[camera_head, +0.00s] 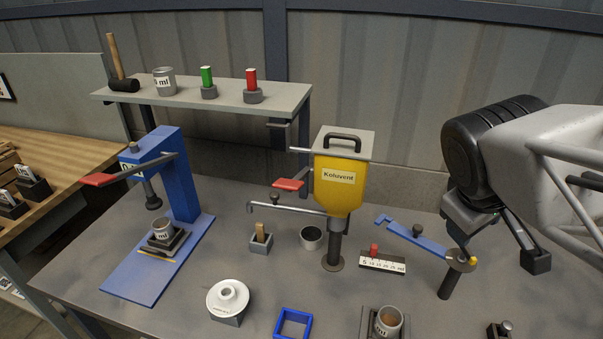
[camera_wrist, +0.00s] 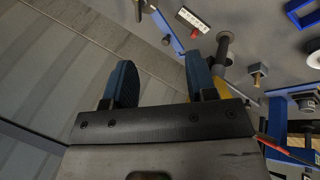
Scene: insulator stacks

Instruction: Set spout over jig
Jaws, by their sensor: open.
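A grey, bent spout arm (camera_head: 290,208) with a dark knob reaches left from under the yellow Kolovent hopper (camera_head: 338,185). I take this arm to be the spout. A grey square fixture (camera_head: 370,328) at the front edge, holding a grey cup (camera_head: 388,321), looks like the jig; the picture's edge cuts it off. The spout's end is left of and behind this fixture, not over it. My gripper (camera_head: 503,250) is open and empty at the right, above the table. In the wrist view, its blue-padded fingers (camera_wrist: 160,80) are apart, with part of the hopper behind one finger.
A blue bar (camera_head: 418,238) on a dark post (camera_head: 450,282) stands close to my gripper. A ruler block (camera_head: 383,263), blue frame (camera_head: 293,323), white flanged piece (camera_head: 228,297) and blue press (camera_head: 180,180) are on the table. A raised shelf (camera_head: 220,105) is behind.

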